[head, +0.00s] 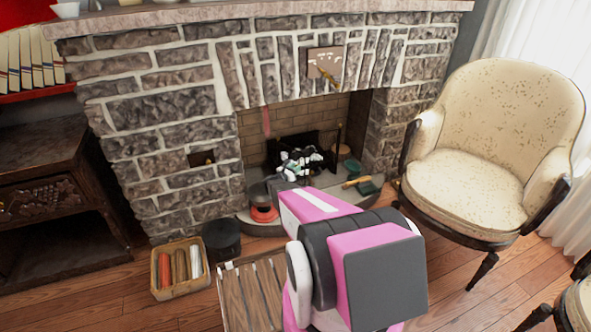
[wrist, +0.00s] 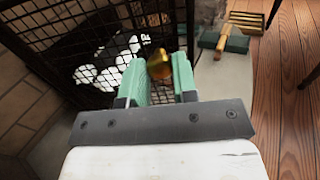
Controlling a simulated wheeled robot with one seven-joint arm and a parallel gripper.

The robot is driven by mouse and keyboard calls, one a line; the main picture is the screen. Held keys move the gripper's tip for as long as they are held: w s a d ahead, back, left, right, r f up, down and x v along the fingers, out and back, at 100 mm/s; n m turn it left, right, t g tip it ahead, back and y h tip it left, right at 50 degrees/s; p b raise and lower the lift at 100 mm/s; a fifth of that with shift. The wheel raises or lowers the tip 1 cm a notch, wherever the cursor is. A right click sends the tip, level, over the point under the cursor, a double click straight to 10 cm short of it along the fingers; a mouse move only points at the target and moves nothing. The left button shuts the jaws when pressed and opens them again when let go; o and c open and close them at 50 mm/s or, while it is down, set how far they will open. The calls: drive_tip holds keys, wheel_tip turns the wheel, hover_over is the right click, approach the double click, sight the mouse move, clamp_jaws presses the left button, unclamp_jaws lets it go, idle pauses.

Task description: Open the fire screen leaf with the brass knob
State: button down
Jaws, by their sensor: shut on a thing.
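The fire screen is a dark wire mesh in the wrist view, with a mesh panel (wrist: 45,40) at the upper left and a dark upright bar at its right edge. The brass knob (wrist: 159,64) shows gold between the green fingertips of my gripper (wrist: 160,78), which is shut on it. I cannot tell how far the leaf stands from the rest of the screen.
The stone fireplace (head: 165,115) stands behind. A cream armchair (head: 470,180) is at the right, a box of rolls (head: 178,293) and black pot (head: 221,239) at the lower left. A green brush-like object (wrist: 224,41) lies right of the screen.

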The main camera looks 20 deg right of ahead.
drive_tip(key=a+m+g+h, duration=0.2)
drive_tip(key=a+m+g, duration=0.4)
drive_tip(key=a+g, duration=0.2)
drive_tip(key=shift+g, duration=0.5)
drive_tip(key=shift+a, duration=0.15)
drive_tip(key=c, duration=0.9)
unclamp_jaws()
drive_tip(key=shift+r, duration=0.1)
drive_tip(key=s+a+r, duration=0.4)
drive_tip(key=a+r, duration=0.6)
drive_tip(key=a, duration=0.1)
drive_tip(key=shift+r, duration=0.35)
